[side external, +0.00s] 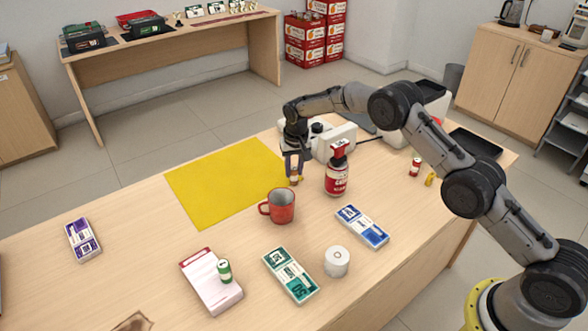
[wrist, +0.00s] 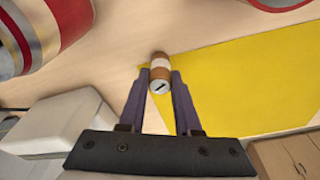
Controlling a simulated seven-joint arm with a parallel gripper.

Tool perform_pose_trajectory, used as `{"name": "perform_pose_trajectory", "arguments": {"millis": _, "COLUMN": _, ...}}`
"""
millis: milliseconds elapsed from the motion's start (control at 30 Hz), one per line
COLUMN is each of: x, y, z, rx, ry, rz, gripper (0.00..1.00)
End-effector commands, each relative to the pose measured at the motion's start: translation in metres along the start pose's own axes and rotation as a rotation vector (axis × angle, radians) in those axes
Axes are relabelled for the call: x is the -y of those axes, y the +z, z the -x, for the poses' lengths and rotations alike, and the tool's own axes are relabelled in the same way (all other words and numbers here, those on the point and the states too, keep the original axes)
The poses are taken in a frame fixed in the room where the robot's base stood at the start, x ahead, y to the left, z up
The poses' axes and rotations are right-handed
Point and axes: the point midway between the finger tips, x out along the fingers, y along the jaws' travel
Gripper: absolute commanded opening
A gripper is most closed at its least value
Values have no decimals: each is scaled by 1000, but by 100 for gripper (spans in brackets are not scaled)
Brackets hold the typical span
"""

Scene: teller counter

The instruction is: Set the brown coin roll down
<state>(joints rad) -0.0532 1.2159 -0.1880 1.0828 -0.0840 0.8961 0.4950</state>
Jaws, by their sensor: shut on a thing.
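The brown coin roll (wrist: 160,66) is between the fingertips of my gripper (wrist: 160,82) in the wrist view, with a pale band around its middle. In the side view my gripper (side external: 293,168) points down near the right edge of the yellow mat, and the brown coin roll (side external: 294,177) shows at its fingertips. The gripper is shut on the roll. The roll looks upright and at or close to the counter; I cannot tell whether it touches. The yellow mat (side external: 222,182) lies just left of it.
A red spray bottle (side external: 337,172) stands close to the right of my gripper, and a red mug (side external: 279,206) stands in front. A white machine (side external: 332,140) is behind. Banknote bundles, including a blue one (side external: 362,227), lie nearer the front.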

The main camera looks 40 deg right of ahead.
Motion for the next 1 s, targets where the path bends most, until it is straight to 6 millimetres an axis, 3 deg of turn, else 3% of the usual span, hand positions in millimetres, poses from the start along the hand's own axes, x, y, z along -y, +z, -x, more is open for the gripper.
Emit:
{"name": "perform_pose_trajectory", "arguments": {"millis": 167, "x": 0, "y": 0, "z": -2, "rx": -1, "ry": -1, "rz": 0, "gripper": 0}}
{"name": "perform_pose_trajectory", "arguments": {"millis": 200, "x": 0, "y": 0, "z": -3, "rx": 0, "ry": 0, "rz": 0, "gripper": 34}}
{"name": "perform_pose_trajectory", "arguments": {"millis": 367, "x": 0, "y": 0, "z": -3, "rx": 0, "ry": 0, "rz": 0, "gripper": 62}}
{"name": "perform_pose_trajectory", "arguments": {"millis": 733, "x": 0, "y": 0, "z": 1, "rx": -1, "ry": 0, "rz": 0, "gripper": 62}}
{"name": "perform_pose_trajectory", "arguments": {"millis": 1000, "x": 1, "y": -1, "z": 46, "rx": -3, "ry": -2, "rz": 0, "gripper": 62}}
